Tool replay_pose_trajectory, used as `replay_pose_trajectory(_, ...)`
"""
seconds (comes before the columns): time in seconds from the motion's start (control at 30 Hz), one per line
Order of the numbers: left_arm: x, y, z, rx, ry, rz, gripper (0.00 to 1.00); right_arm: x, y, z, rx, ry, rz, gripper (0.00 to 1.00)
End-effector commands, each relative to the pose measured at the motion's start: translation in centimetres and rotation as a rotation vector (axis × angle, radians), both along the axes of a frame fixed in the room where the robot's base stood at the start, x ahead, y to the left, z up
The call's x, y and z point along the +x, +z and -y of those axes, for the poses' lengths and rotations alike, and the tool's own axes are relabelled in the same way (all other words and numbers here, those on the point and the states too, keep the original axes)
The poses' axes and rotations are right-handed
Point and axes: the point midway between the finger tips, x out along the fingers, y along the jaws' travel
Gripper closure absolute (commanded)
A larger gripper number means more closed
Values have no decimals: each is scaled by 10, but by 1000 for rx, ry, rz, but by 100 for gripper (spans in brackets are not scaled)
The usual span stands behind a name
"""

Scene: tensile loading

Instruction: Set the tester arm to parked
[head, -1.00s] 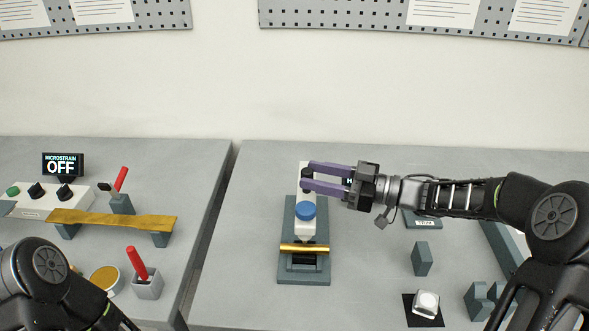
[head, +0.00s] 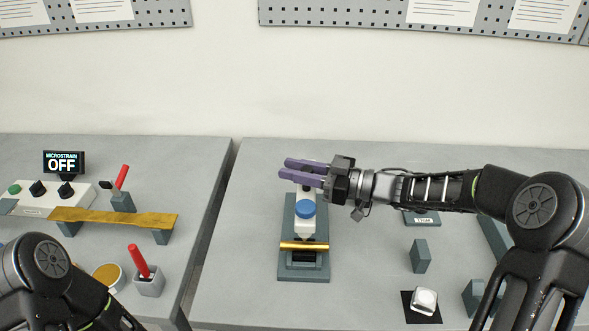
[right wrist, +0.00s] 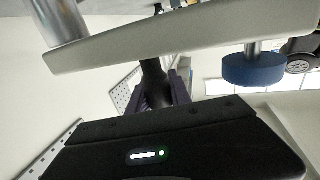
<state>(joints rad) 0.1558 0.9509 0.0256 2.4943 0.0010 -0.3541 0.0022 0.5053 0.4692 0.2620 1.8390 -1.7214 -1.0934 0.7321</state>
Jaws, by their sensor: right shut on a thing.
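The tester stands on a grey base plate (head: 288,265) in the middle of the right table. Its white arm (head: 306,228) points to the back and carries a round blue knob (head: 305,209). A gold bar (head: 304,246) lies across its front part. My right gripper (head: 283,169) reaches in from the right over the arm's far end. It is shut on the arm's black handle (right wrist: 154,84), which stands between the purple fingers in the right wrist view. The white arm (right wrist: 150,38) crosses the top of that view. The left gripper is out of view.
On the left table are a sign (head: 63,164) reading MICROSTRAIN OFF, a gold strip (head: 120,217) on grey supports, and a red-handled lever (head: 139,262). A silver-white block on a black pad (head: 424,301) and grey blocks stand at the right. A gap separates the tables.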

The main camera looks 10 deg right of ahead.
Motion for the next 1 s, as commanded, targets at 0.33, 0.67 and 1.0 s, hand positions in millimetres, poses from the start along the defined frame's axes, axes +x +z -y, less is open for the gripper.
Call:
replay_pose_trajectory(0.33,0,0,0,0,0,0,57,0,0,0,0,0,0,100)
replay_pose_trajectory(0.67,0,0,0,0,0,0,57,0,0,0,0,-1,0,100)
replay_pose_trajectory(1.0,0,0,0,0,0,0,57,0,0,0,0,-1,0,100)
